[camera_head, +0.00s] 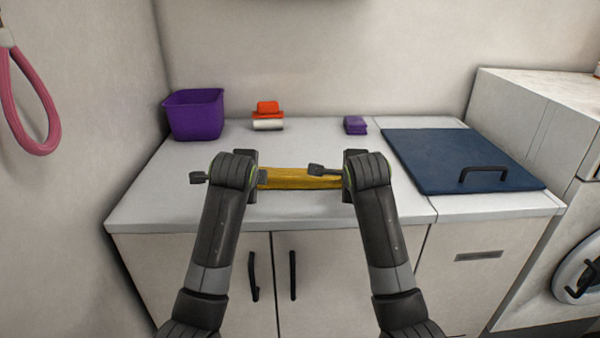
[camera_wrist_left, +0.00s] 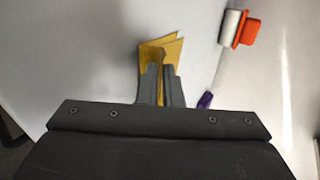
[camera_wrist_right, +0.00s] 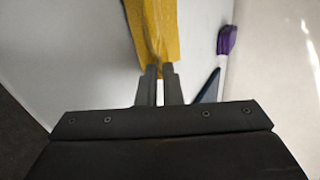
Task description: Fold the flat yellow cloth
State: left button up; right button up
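The yellow cloth (camera_head: 300,179) lies as a long, narrow, folded-looking strip on the light counter, between my two wrists, which hide its ends. My left gripper (camera_wrist_left: 163,70) is shut on one end of the cloth. In the left wrist view the cloth (camera_wrist_left: 172,48) shows between the fingers and spreads in two layers past the tips. My right gripper (camera_wrist_right: 159,70) is nearly closed, with the other end of the cloth (camera_wrist_right: 153,30) pinched at its fingertips. A crease runs along the cloth there.
On the counter (camera_head: 150,205) stand a purple bin (camera_head: 195,115) at the back left, an orange-and-white item (camera_head: 268,115) and a small purple block (camera_head: 355,125). A dark blue panel with a handle (camera_head: 455,160) lies at the right.

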pick_arm(q)
jog(key=o, duration=0.7)
pick_arm(e)
jog(key=o, duration=0.7)
pick_arm(q)
jog(key=r, duration=0.1)
jog(key=s+r, duration=0.1)
jog(key=r, duration=0.1)
jog(key=shift+s+r, duration=0.25)
jog(key=shift+r, duration=0.05)
pick_arm(e)
jog(key=r, duration=0.1)
jog(key=s+r, duration=0.1)
jog(key=r, duration=0.1)
jog(key=shift+s+r, duration=0.25)
jog(key=shift+r, duration=0.05)
pick_arm(q)
jog(key=s+r, duration=0.4)
jog(key=r, duration=0.1)
jog(key=shift+s+r, duration=0.2)
jog(key=shift+s, duration=0.1)
pick_arm(e)
jog(key=w+r+v, duration=0.1)
jog(key=v, duration=0.6)
pick_arm(q)
jog(key=shift+f, duration=0.1)
